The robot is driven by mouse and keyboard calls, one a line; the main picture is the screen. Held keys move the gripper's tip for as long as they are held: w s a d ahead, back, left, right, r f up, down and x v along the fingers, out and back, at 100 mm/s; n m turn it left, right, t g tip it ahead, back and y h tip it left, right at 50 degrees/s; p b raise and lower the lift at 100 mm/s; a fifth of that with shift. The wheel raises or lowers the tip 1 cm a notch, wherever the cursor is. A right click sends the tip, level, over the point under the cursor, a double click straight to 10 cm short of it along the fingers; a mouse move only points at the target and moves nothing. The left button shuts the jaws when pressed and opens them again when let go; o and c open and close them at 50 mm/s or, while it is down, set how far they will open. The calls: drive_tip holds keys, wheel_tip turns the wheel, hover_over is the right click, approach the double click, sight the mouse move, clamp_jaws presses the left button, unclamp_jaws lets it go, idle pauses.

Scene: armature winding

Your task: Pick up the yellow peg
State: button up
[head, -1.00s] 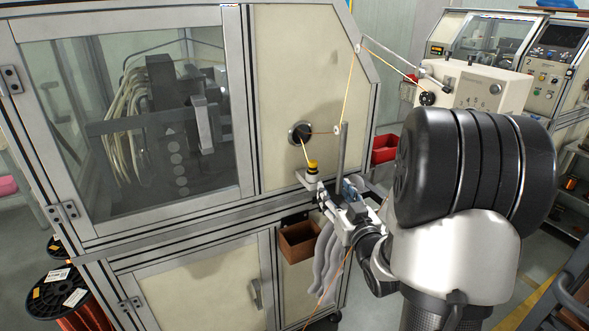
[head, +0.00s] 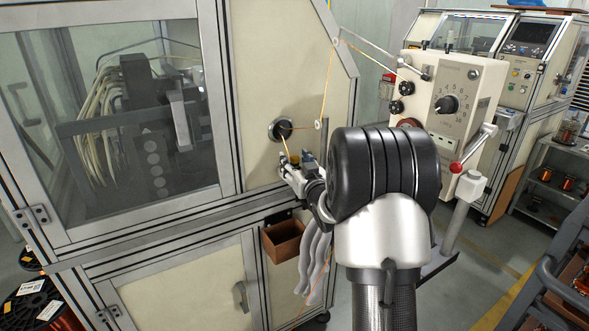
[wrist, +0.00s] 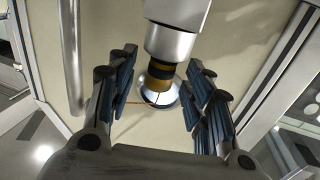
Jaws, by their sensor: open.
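The yellow peg (head: 294,158) is small in the head view, close to the machine's cream panel and partly hidden by my gripper (head: 291,172). In the wrist view, a yellow band (wrist: 160,82) with dark bands shows below a silver cylinder (wrist: 172,42); I take it to be the peg.
A round port (head: 281,129) with thin wire is in the panel behind the peg. A wire guide wheel (head: 318,124) and post stand close to my gripper. A brown bin (head: 284,240) hangs below. A control box (head: 455,95) stands to the right.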

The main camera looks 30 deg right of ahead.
sight(295, 157)
drive_tip(key=shift+w+d, duration=0.2)
drive_tip(key=shift+w, duration=0.25)
drive_tip(key=shift+c, duration=0.6)
drive_tip(key=shift+r, duration=0.1)
drive_tip(key=c, duration=0.9)
wheel_tip(295, 157, up, 20)
drive_tip(key=p, duration=0.6)
drive_tip(key=shift+p, duration=0.3)
